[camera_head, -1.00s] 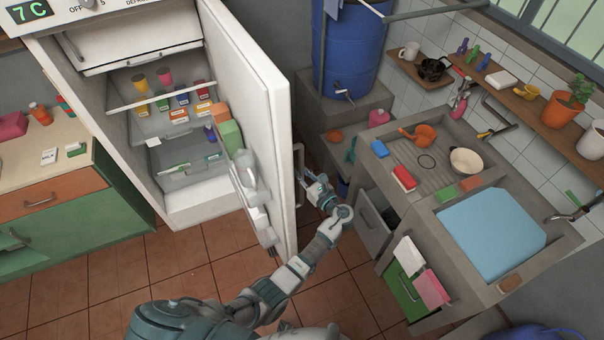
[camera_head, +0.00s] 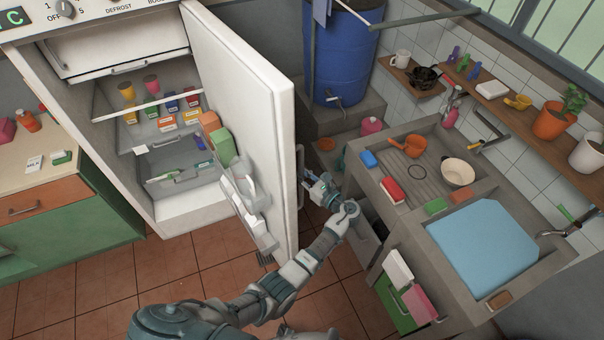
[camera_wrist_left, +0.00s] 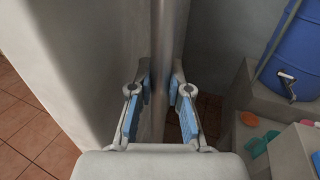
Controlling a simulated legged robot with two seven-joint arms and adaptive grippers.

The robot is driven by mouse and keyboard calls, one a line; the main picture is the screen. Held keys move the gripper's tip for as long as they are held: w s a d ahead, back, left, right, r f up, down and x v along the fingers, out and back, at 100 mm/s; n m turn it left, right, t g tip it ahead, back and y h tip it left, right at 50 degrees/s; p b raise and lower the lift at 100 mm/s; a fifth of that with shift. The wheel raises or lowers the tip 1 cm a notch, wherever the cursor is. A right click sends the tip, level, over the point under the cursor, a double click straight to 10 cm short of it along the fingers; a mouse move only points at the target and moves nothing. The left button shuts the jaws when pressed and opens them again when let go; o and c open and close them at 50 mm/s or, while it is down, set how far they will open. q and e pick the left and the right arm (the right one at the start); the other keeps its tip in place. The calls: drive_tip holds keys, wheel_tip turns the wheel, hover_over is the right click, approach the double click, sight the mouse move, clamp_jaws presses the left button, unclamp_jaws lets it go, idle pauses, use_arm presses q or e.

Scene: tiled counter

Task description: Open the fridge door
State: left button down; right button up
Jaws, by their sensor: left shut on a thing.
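The white fridge door (camera_head: 245,90) stands wide open, swung toward the right. The fridge interior (camera_head: 165,135) shows bottles and small boxes on its shelves. The vertical door handle (camera_head: 300,165) is on the outer face of the door and also shows as a grey bar in the left wrist view (camera_wrist_left: 159,40). My left gripper (camera_head: 308,181) is at the handle. In the left wrist view its two blue-padded fingers (camera_wrist_left: 160,108) are on either side of the bar, shut on it. My right gripper is not in view.
A concrete sink counter (camera_head: 400,215) with an open drawer stands close to the right of my left arm. A blue barrel (camera_head: 342,55) stands behind the door. A green cabinet (camera_head: 60,225) is at the left. Tiled floor (camera_head: 200,260) is clear below the fridge.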

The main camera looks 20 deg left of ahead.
use_arm(q)
drive_tip(key=c, duration=1.1)
unclamp_jaws()
drive_tip(key=v, duration=0.7)
drive_tip(key=shift+d, duration=0.35)
drive_tip(key=shift+f, duration=0.1)
drive_tip(key=shift+s, duration=0.1)
